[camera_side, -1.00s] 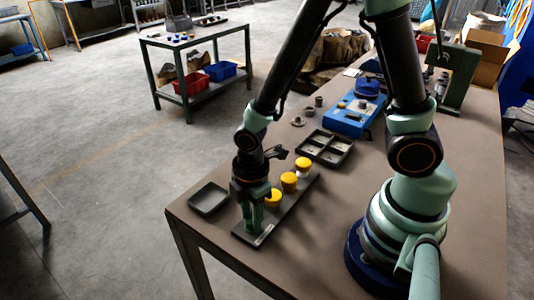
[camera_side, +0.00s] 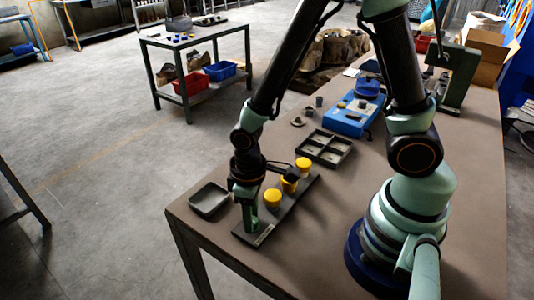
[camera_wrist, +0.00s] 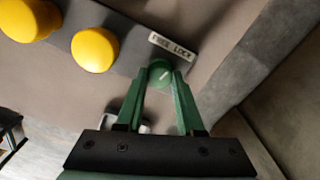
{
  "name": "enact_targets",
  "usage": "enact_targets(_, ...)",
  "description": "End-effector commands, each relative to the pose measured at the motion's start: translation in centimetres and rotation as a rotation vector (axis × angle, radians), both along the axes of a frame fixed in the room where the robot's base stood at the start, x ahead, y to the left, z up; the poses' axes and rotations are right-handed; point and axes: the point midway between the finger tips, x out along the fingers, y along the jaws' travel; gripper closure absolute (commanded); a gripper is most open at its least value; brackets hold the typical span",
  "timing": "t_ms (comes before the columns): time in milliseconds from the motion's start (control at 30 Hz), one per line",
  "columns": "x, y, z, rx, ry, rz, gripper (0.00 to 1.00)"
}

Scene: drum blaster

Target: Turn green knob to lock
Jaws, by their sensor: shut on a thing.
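The green knob (camera_wrist: 160,71) sits at the end of a dark panel strip (camera_wrist: 125,20) in the wrist view. A pale pointer line on its top slants up and to the right. A label (camera_wrist: 172,45) reading FREE LOCK is just beyond it. My gripper (camera_wrist: 160,80) has its green fingers on either side of the knob, shut on it. In the side view, my gripper (camera_side: 249,222) points down at the near end of the strip, and its fingers hide the knob.
Several yellow knobs (camera_side: 272,198) stand along the strip beside my gripper. A shallow black tray (camera_side: 209,200) lies to the left near the table edge. A divided tray (camera_side: 325,148) and a blue box (camera_side: 352,118) are farther back.

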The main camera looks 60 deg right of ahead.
Motion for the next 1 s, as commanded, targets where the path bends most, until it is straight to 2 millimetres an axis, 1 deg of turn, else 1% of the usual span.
enact_targets(33, -0.26, 0.17, -0.07, -0.003, 0.007, -0.037, 1.00)
enact_targets(300, -0.24, 0.18, -0.09, -0.007, 0.014, -0.274, 1.00)
enact_targets(500, -0.22, 0.18, -0.09, -0.010, 0.017, -0.409, 1.00)
enact_targets(700, -0.19, 0.19, -0.09, -0.011, 0.019, -0.496, 1.00)
enact_targets(1000, -0.13, 0.21, -0.07, -0.011, 0.018, -0.546, 1.00)
